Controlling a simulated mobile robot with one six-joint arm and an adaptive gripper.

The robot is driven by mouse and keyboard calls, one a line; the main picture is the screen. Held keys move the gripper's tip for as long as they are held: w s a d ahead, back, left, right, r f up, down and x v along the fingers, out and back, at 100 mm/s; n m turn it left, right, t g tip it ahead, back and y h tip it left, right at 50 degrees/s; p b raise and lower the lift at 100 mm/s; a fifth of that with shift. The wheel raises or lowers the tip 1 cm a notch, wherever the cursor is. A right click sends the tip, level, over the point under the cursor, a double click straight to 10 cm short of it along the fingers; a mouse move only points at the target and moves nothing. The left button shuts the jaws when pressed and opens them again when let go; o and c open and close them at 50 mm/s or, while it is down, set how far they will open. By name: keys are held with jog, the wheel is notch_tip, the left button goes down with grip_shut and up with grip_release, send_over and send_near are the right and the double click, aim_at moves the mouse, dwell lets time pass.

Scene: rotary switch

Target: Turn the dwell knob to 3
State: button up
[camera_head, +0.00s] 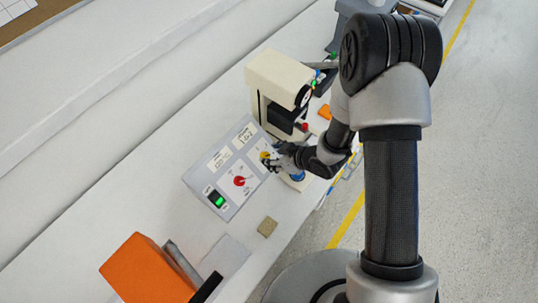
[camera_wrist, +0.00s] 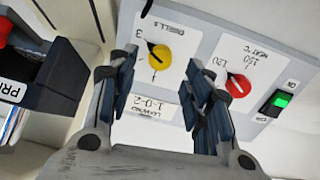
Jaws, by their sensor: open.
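The dwell knob is yellow (camera_wrist: 160,59) with a dark pointer line, on a grey control panel (camera_wrist: 200,45) under the label "DWELL s". In the wrist view its line points up and left, toward the printed 3; the exact setting is hard to read. In the head view the yellow knob (camera_head: 264,155) is partly covered by my gripper (camera_head: 276,158). In the wrist view my gripper (camera_wrist: 161,78) is open, its two fingers either side of the knob in the picture. I see no finger clearly touching it.
A red heat knob (camera_wrist: 238,86) and a green-lit switch (camera_wrist: 281,102) sit to the right on the panel. A cream machine (camera_head: 278,78) stands beside the panel. An orange box (camera_head: 148,270) and a small tan block (camera_head: 267,227) are on the white bench.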

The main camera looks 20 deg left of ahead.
jog(key=v, duration=0.7)
jog(key=shift+d+r, duration=0.25)
jog(key=w+d+r+m+t+h+b, duration=0.1)
jog(key=w+d+r+m+t+h, duration=0.2)
jog(key=w+d+r, duration=0.45)
jog(key=s+d+r+m+h+b, duration=0.1)
jog(key=s+d+r+m+h, duration=0.3)
jog(key=d+r, duration=0.6)
jog(key=s+d+r+m+g+b, duration=0.1)
jog(key=s+r+m, duration=0.2)
jog(key=s, duration=0.7)
jog(key=s+d+r+m+g+b, duration=0.1)
jog(key=s+r+m, duration=0.3)
jog(key=s, duration=0.6)
jog(key=shift+d+r, duration=0.3)
jog(key=shift+r, duration=0.1)
